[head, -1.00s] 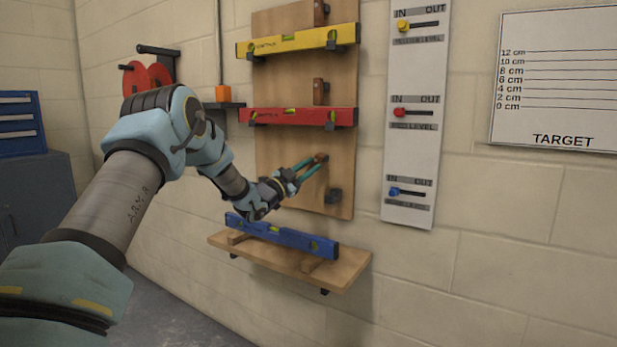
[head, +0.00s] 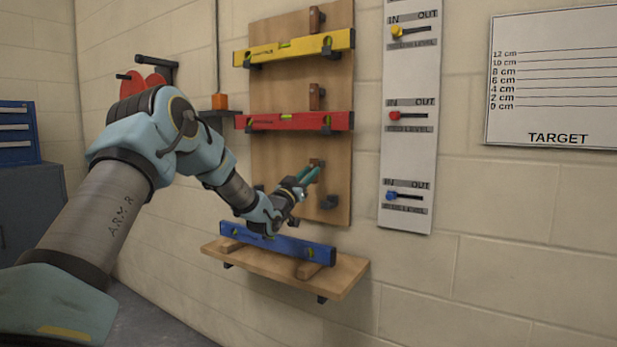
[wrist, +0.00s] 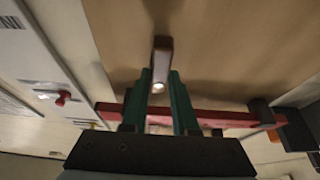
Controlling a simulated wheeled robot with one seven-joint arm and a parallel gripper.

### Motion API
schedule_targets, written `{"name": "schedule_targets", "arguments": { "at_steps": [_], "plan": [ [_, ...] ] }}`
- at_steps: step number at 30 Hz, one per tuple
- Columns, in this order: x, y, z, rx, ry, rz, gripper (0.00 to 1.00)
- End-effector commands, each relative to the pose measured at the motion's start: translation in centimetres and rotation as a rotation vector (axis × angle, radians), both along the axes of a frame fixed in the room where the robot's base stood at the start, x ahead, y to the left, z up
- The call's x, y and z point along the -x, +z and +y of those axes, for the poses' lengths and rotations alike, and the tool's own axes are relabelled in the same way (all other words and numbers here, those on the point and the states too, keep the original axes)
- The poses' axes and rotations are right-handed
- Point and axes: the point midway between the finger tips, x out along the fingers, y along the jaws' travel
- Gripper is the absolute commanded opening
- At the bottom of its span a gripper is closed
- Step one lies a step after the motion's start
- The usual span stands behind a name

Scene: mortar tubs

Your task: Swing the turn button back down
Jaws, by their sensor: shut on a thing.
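The lowest wooden turn button (head: 317,162) is on the plywood board (head: 283,158), below the red level. In the wrist view the turn button (wrist: 163,45) is a narrow brown bar running lengthwise up the picture, with a pale round spot lower down. My gripper (head: 312,172) has teal fingers at the button. In the wrist view the fingers (wrist: 160,85) lie on both sides of the bar, shut on it. The fingers hide part of the button in the head view. The blue level (head: 278,245) lies on the wooden shelf (head: 340,280) below.
The red level (head: 295,121) and yellow level (head: 295,47) sit on dark brackets higher on the board, with upright turn buttons above them. A white IN/OUT panel (head: 409,150) hangs to the right. A black bracket (head: 329,202) sticks out below my gripper.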

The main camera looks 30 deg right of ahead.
Motion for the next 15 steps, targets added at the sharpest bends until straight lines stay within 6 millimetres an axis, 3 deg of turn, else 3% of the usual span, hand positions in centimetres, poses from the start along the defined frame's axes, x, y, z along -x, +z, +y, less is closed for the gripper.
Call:
{"name": "schedule_targets", "arguments": {
  "at_steps": [12,13,15],
  "plan": [
    [0.01,-0.19,0.0,0.001,0.0,0.011,0.0],
    [0.0,-0.18,0.0,0.001,0.0,0.011,0.29],
    [0.01,-0.17,0.0,0.002,-0.001,0.01,0.37]
  ]
}}
